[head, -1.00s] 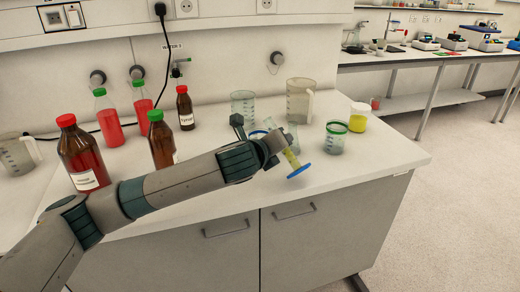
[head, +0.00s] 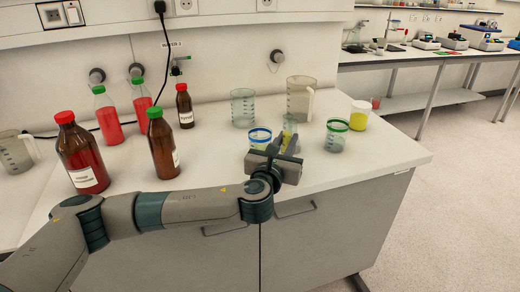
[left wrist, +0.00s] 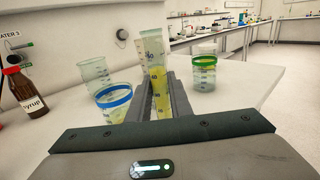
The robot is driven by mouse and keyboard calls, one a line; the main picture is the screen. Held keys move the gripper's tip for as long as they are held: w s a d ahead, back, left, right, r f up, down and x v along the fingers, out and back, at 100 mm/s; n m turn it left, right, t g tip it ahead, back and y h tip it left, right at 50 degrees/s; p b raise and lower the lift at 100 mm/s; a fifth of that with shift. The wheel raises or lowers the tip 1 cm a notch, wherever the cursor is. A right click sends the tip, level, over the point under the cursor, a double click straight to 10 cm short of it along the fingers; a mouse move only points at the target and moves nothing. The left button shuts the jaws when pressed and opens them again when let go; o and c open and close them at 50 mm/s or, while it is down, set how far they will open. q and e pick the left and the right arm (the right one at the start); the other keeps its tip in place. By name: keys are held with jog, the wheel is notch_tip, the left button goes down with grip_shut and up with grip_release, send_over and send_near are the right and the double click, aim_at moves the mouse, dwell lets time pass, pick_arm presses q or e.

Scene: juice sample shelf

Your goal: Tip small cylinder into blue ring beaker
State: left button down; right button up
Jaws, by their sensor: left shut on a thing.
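The small cylinder (head: 289,131) is clear, with yellow liquid in it. My left gripper (head: 283,150) is shut on it. In the left wrist view the cylinder (left wrist: 158,75) stands nearly upright between the fingers, leaning slightly left at the top; its base is hidden. The blue ring beaker (head: 260,139) stands on the bench just left of the cylinder, partly behind my gripper. In the left wrist view this beaker (left wrist: 113,101) is left of the fingers, and the cylinder's mouth is above its rim level and to its right. My right gripper is out of view.
A green ring beaker (head: 336,137) stands right of the gripper. A clear beaker (head: 243,108) and a large jug (head: 300,99) stand behind. A yellow jar (head: 359,115) is farther right. Brown bottles (head: 162,148) and red bottles (head: 107,118) stand left. The bench front right is clear.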

pick_arm(q)
jog(key=s+d+r+p, duration=0.2)
jog(key=s+r+p, duration=0.1)
jog(key=p, duration=0.1)
jog(key=shift+d, duration=0.4)
jog(key=shift+s+r, duration=0.1)
dwell(0.9)
